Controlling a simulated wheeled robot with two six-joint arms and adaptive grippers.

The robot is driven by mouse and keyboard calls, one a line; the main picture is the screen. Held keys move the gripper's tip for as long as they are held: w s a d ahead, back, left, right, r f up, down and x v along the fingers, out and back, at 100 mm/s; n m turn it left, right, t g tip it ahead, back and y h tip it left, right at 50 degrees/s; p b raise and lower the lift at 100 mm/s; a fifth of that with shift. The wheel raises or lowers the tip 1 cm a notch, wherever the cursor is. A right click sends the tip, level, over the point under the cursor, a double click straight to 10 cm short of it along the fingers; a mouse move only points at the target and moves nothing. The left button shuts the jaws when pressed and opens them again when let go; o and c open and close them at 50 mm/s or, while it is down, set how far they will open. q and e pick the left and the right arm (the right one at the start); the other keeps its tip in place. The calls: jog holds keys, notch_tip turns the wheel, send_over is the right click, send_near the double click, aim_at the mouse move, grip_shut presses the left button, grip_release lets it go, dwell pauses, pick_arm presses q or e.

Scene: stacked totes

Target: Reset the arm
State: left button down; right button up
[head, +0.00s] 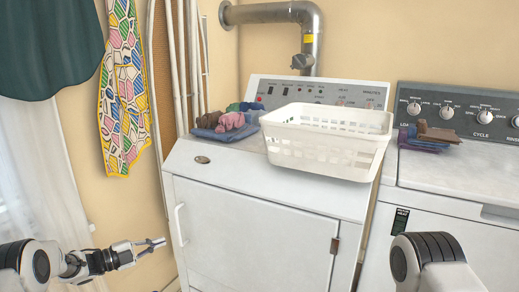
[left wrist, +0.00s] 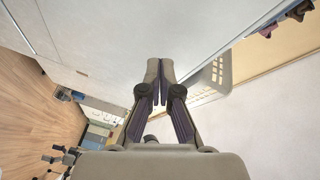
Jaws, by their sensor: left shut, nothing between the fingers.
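My left gripper (head: 151,244) is at the lower left of the head view, in front of the left side of the white dryer. It is shut and empty. In the left wrist view its fingertips (left wrist: 160,78) meet, with a pale surface beyond them. Part of my right arm (head: 436,262) shows at the lower right of the head view, but its gripper is outside the frame.
A white basket (head: 328,140) stands on the dryer (head: 255,215), with folded clothes (head: 222,124) to its left. A washer (head: 455,170) on the right carries another folded pile (head: 430,136). A dryer handle (head: 180,225) sticks out near my left gripper.

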pick_arm(q)
jog(key=s+d+f+n+g+y, duration=0.1)
jog(key=s+d+f+n+y, duration=0.2)
jog(key=s+d+f+n, duration=0.45)
jog(key=s+d+f+n+y, duration=0.3)
jog(key=s+d+f+n, duration=0.25)
jog(key=s+f, duration=0.4)
jog(key=s+a+f+n+g+y, duration=0.1)
jog(key=s+f+n+g+y, duration=0.2)
jog(key=s, duration=0.6)
jog(key=s+a+f+n+g+y, duration=0.25)
jog(key=s+f, duration=0.25)
jog(key=s, duration=0.3)
jog(key=s+a+r+n+g+y, duration=0.1)
jog(key=s+a+n+g, duration=0.15)
jog(key=s, duration=0.55)
jog(key=s+a+n+g+y, duration=0.1)
jog(key=s+a+n+g, duration=0.15)
jog(key=s, duration=0.55)
notch_tip(320, 180, up, 20)
jog(key=d+p, duration=0.1)
jog(key=p, duration=1.9)
jog(key=shift+w+r+t, duration=0.2)
jog(key=shift+w+t, duration=0.15)
jog(key=shift+n, duration=0.25)
